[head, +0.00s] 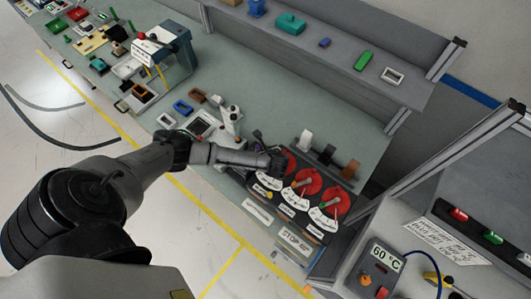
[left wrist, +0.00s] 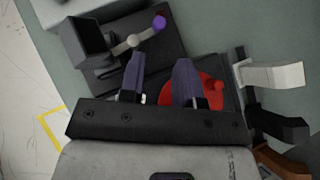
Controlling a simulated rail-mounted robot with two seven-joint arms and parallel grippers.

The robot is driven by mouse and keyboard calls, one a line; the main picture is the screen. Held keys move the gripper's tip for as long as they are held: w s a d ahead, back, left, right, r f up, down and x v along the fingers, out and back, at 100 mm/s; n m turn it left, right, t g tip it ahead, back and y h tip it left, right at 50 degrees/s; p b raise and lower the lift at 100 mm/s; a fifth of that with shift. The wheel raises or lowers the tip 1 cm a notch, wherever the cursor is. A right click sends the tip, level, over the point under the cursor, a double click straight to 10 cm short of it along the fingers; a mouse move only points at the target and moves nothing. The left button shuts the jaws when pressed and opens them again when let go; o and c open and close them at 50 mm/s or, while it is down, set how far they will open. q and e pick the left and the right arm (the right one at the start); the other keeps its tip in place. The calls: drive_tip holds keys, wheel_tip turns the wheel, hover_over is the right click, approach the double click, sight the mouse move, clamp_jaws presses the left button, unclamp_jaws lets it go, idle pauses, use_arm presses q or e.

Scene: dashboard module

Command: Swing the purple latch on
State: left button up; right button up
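The purple latch shows in the left wrist view as a short silver lever with a round purple knob (left wrist: 160,22) at its upper right end. It sits on a dark base plate beside a black block (left wrist: 85,36). My left gripper (left wrist: 160,60) is open, its two fingers apart and empty between them. In that picture the knob is just beyond the fingertips, with a visible gap. In the head view my left gripper (head: 276,163) is over the left end of the dial panel, and the latch is too small to make out clearly. My right gripper is not in view.
A panel with red dials (head: 307,183) lies right of my gripper; one dial (left wrist: 208,92) is partly behind the right finger. White, black and brown levers (left wrist: 272,75) stand behind it. A white joystick-like part (head: 232,117) stands left. A shelf (head: 330,50) runs along the back.

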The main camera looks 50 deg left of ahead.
use_arm(q)
drive_tip(key=shift+v, duration=1.25)
drive_tip(key=shift+o, duration=0.3)
